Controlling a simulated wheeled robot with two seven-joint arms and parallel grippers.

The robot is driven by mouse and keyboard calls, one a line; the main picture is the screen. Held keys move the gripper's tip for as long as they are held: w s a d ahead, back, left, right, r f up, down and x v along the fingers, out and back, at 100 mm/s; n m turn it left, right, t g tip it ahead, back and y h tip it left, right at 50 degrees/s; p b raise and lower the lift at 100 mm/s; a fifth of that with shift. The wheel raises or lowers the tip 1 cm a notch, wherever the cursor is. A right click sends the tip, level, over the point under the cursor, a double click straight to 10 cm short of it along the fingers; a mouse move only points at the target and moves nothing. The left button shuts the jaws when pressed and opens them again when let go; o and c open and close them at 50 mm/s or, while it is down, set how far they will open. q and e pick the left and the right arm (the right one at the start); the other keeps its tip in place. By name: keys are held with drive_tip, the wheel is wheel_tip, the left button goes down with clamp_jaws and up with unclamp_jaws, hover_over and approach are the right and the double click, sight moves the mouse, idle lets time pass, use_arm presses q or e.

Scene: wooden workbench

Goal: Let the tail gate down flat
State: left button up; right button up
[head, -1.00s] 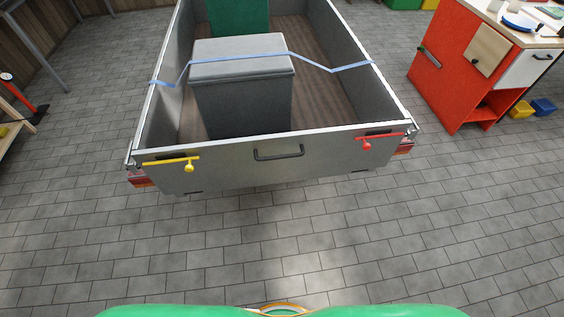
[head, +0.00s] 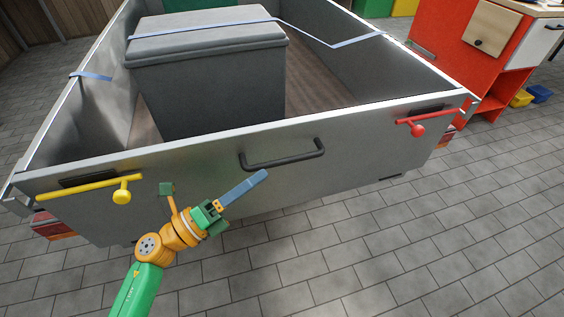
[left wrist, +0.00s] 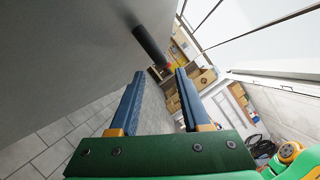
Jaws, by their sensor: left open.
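The grey tail gate (head: 345,160) stands upright across the back of the trailer. A yellow latch (head: 95,188) is at its left end and a red latch (head: 425,120) at its right end; both levers lie nearly level along the gate. A dark bar handle (head: 285,160) sits at the gate's middle near the top edge. My left gripper (head: 255,181) is open and empty, just below and left of the handle, in front of the gate. In the left wrist view the handle (left wrist: 150,46) shows beyond the open fingertips, not between them. My right gripper is out of view.
A grey lidded box (head: 205,75) stands in the trailer bed under a blue strap (head: 205,27). A red cabinet (head: 470,50) stands at the upper right, with yellow and blue bins (head: 540,93) beside it. The paved floor (head: 400,250) before the gate is clear.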

sight(283, 159)
use_arm(q)
drive_tip(key=x, duration=0.7)
drive_tip(key=shift+d+r+p, duration=0.1)
drive_tip(key=shift+r+p, duration=0.05)
drive_tip(key=shift+p, duration=0.2)
clamp_jaws()
idle(0.9)
